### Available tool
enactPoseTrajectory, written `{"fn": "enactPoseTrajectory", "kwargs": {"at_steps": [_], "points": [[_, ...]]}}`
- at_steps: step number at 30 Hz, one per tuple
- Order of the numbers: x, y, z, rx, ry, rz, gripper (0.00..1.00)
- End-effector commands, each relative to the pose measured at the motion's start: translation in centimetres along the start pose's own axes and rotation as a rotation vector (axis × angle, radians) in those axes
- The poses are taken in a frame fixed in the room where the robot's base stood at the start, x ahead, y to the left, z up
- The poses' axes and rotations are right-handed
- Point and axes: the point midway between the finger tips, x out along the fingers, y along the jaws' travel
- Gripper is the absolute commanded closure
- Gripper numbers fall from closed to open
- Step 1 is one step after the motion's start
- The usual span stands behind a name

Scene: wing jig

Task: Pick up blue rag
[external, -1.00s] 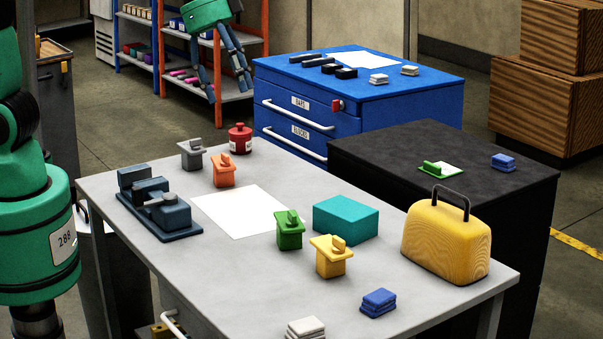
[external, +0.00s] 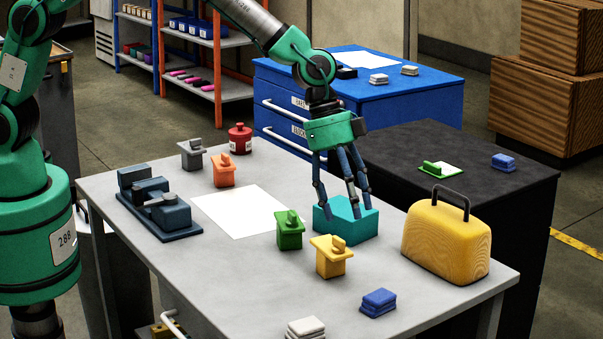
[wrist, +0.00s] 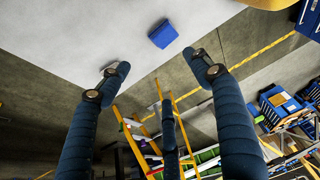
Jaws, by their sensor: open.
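A folded blue rag (external: 378,302) lies on the grey table (external: 420,290) near its front right edge. In the wrist view a blue rag (wrist: 162,34) lies near the edge of a pale surface, beyond my fingertips. A second blue rag (external: 503,161) lies on the black cabinet. My gripper (external: 345,214) is open and empty, with its fingers pointing down in front of or over the teal box. I cannot tell whether they touch the box. In the wrist view my gripper (wrist: 156,61) shows its fingers spread apart, clear of the rag.
The teal box (external: 350,232), yellow block (external: 331,262) and green block (external: 290,232) stand near my gripper. A yellow case (external: 446,245) with a dark handle stands at the right. White rags (external: 306,328) lie left of the blue rag. The tabletop between blue rag and case is clear.

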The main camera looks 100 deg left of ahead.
Motion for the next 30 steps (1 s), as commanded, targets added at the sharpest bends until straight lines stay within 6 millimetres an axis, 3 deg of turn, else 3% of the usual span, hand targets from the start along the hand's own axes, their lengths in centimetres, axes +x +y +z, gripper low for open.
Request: {"fn": "enactPoseTrajectory", "kwargs": {"at_steps": [3, 7, 23, 30], "points": [[3.3, -1.1, 0.2, 0.02, -0.002, 0.007, 0.36], [5.4, -1.7, 0.4, 0.034, -0.002, 0.011, 0.36], [6.4, -1.9, 0.5, 0.041, -0.002, 0.013, 0.36], [8.5, -1.9, 0.5, 0.041, -0.002, 0.013, 0.36]]}}
